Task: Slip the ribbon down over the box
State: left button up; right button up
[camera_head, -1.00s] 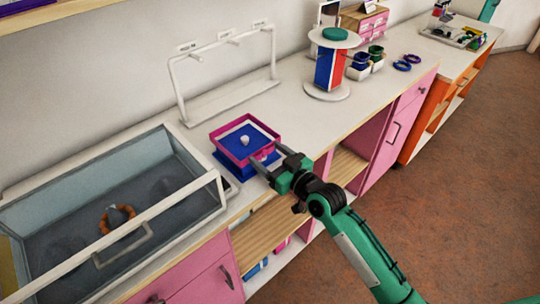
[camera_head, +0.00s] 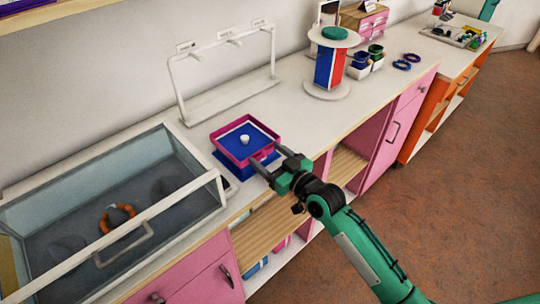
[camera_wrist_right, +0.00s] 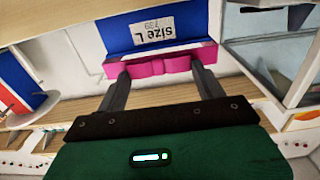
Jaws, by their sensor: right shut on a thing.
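The blue box (camera_head: 236,164) stands on the white counter, with a white knob (camera_head: 245,139) on its top. The magenta ribbon (camera_head: 228,152), a stiff square band with a bow, surrounds the box's upper part as seen from above. The blue lower part shows beneath it. In the right wrist view the box (camera_wrist_right: 115,35) bears a "size L" label, upside down, and the ribbon (camera_wrist_right: 135,69) crosses its face. My right gripper (camera_head: 263,162) is shut on the ribbon at its bow, on the near right side. Whether the ribbon touches the box is unclear. My left gripper is not in view.
A glass-walled case (camera_head: 60,215) with an orange ring stands at the left. A white rack (camera_head: 225,97) stands behind the box. A red and blue spool (camera_head: 328,68) stands farther right. The counter between box and spool is clear.

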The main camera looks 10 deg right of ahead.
dwell(0.7)
jog(key=o, duration=1.2)
